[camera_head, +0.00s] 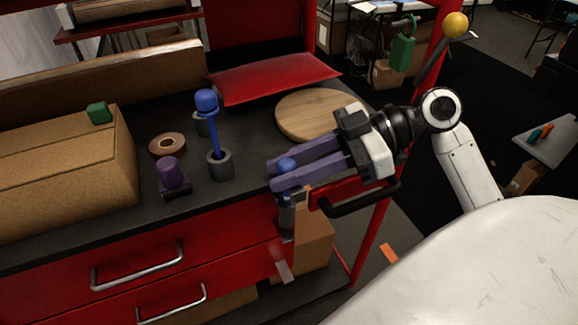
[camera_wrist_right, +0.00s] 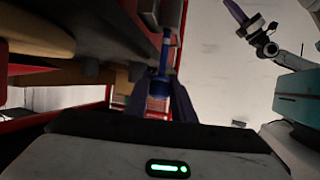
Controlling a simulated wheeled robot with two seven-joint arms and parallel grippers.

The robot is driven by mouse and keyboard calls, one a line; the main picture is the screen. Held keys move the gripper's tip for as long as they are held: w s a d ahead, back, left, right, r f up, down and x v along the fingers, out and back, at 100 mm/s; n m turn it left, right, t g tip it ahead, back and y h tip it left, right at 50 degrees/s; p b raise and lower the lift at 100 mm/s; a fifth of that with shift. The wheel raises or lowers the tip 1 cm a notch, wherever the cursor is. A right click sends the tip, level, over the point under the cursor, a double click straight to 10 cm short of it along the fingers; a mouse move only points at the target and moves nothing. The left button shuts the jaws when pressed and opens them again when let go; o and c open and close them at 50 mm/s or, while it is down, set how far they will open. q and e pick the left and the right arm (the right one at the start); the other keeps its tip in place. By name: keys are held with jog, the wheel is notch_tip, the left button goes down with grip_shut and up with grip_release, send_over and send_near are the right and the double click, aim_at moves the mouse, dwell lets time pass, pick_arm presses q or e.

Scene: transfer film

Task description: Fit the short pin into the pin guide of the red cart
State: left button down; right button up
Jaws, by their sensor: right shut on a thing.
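The red cart (camera_head: 225,255) has a dark top and drawers. My right gripper (camera_head: 278,174) is shut on the short pin (camera_head: 286,164), just off the cart's front right corner. The pin's blue ball head shows between the purple fingers; it also shows in the right wrist view (camera_wrist_right: 159,86) with a thin blue shaft. The grey pin guide (camera_head: 287,217) is on the corner, below the fingers. The shaft lines up roughly with the guide; I cannot tell how deep it sits. My left gripper (camera_wrist_right: 236,12) shows only in the right wrist view, away from the cart, its opening unclear.
A taller blue pin (camera_head: 214,135) stands in a grey cup (camera_head: 221,166). A tape roll (camera_head: 167,145), a purple piece (camera_head: 172,174), a cardboard box (camera_head: 65,175) and a round wooden board (camera_head: 312,112) are on the top. A black cart handle (camera_head: 362,202) is close under my right gripper.

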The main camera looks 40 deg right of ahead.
jog(key=shift+f+b, duration=0.65)
jog(key=shift+f, duration=0.3)
jog(key=o, duration=1.1)
jog(key=shift+o, duration=0.2)
jog(key=shift+d, duration=0.2)
jog(key=v, duration=1)
jog(key=shift+s+a+r, duration=0.1)
jog(key=shift+r, duration=0.05)
